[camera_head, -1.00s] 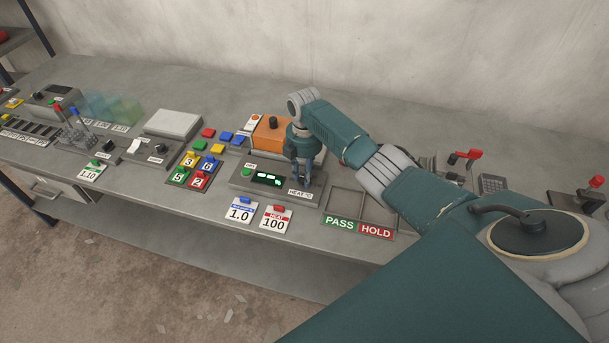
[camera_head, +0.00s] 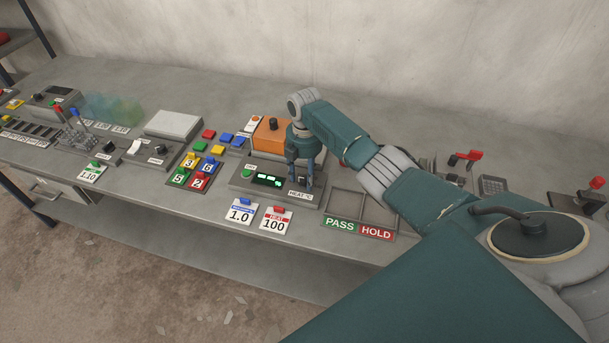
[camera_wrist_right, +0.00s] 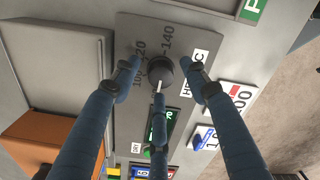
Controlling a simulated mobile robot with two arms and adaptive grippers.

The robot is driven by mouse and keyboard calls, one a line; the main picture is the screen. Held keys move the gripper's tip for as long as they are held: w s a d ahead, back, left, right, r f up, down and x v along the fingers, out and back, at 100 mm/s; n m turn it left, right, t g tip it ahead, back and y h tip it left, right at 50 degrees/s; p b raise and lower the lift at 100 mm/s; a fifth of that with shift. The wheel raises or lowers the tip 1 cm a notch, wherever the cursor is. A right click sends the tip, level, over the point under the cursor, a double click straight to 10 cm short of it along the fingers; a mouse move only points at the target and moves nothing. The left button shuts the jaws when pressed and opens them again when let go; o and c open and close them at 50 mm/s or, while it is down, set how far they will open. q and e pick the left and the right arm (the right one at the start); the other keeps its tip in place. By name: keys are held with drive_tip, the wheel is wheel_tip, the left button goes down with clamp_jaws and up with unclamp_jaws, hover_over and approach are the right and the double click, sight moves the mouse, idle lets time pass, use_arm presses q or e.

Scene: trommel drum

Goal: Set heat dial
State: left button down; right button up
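The heat dial (camera_wrist_right: 160,70) is a dark round knob on a grey control panel (camera_wrist_right: 128,28), seen in the right wrist view. A white mark on it points toward the bottom of that picture, toward the panel's display. Printed numbers, including 120 and 140, lie above and left of it. My right gripper (camera_wrist_right: 162,80) is open, its fingers spread around the dial with gaps showing at the sides. My left gripper is not in view.
A HEAT 100 card (camera_head: 275,223) and a blue-topped 1.0 card (camera_head: 240,214) lie in front of the panel. An orange box (camera_head: 268,136) stands behind it. A PASS/HOLD tray (camera_head: 348,204) is close on the right, under my arm.

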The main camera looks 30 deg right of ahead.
sight(305, 178)
wheel_tip(305, 178, up, 12)
idle(0.6)
idle(0.4)
